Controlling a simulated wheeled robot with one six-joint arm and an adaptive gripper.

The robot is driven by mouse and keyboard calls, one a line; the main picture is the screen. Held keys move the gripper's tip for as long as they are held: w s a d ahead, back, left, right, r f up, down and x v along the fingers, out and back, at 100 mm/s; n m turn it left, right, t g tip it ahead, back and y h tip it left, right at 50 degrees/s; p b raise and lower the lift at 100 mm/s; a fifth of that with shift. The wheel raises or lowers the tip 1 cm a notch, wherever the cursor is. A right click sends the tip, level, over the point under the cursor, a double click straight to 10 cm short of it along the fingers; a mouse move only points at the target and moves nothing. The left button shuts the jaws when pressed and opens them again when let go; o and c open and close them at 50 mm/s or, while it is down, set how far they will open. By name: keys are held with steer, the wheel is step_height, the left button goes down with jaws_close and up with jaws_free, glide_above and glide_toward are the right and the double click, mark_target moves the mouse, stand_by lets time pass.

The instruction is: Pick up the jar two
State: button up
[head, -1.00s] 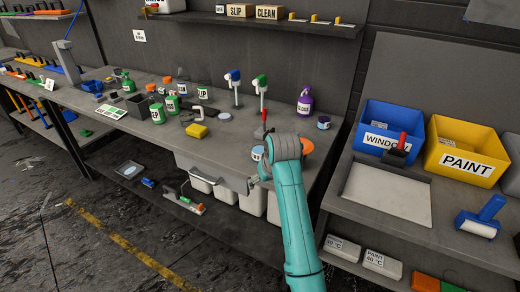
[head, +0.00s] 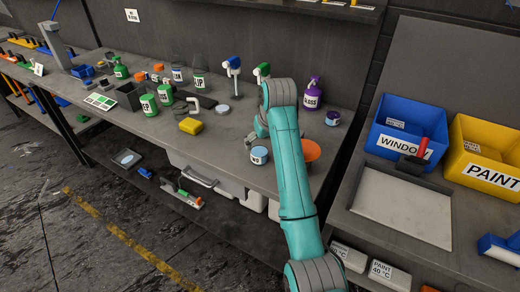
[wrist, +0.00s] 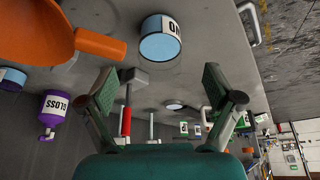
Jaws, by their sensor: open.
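A small jar (head: 259,155) with a pale blue lid and a white label stands on the grey workbench; its partly hidden label seems to end in "WO". It also shows at the top of the wrist view (wrist: 161,42), upside down. In the head view my arm hides most of the gripper.
An orange bowl-like thing (head: 306,150) stands close right of the jar. Blue (head: 408,130) and yellow bins are right.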

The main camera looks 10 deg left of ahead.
mark_target(260, 152)
steer(key=x, duration=0.8)
steer(key=shift+f, duration=0.1)
steer(key=c, duration=1.3)
steer(key=shift+o, duration=0.2)
